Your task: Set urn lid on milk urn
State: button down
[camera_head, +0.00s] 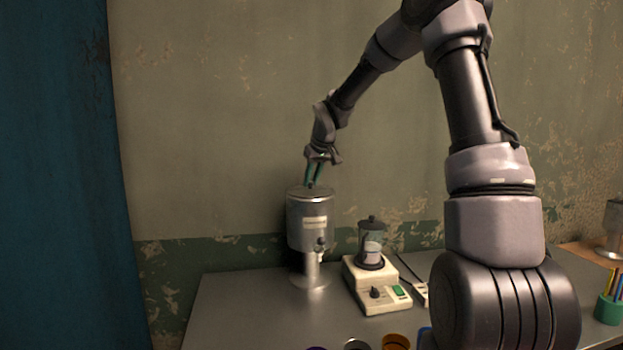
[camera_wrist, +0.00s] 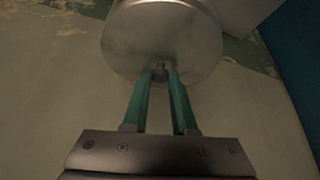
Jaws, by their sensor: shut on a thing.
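The milk urn (camera_head: 308,222) is a silver cylinder with a label and a front tap, raised on a stand at the back left of the table. The urn lid (camera_head: 302,191) is a grey metal disc at the top of the urn. It also shows in the wrist view (camera_wrist: 163,35), with a small dark knob. My gripper (camera_head: 313,181) is above the urn, its green fingers pointing down and shut on the lid's knob. In the wrist view the fingertips (camera_wrist: 160,72) close around the knob. I cannot tell whether the lid rests fully on the rim.
A cream hotplate (camera_head: 377,287) with a dark-lidded glass jar (camera_head: 371,245) stands right of the urn. Small cups (camera_head: 396,342) are at the front edge. A green pencil holder (camera_head: 608,309) is at the far right. The table's left part (camera_head: 235,310) is clear.

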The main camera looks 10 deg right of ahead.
dwell(0.8)
jog(key=c, duration=0.6)
grip_release()
jog(key=o, duration=0.5)
jog(key=shift+f, duration=0.1)
jog(key=shift+c, duration=0.2)
jog(key=shift+r, duration=3.05)
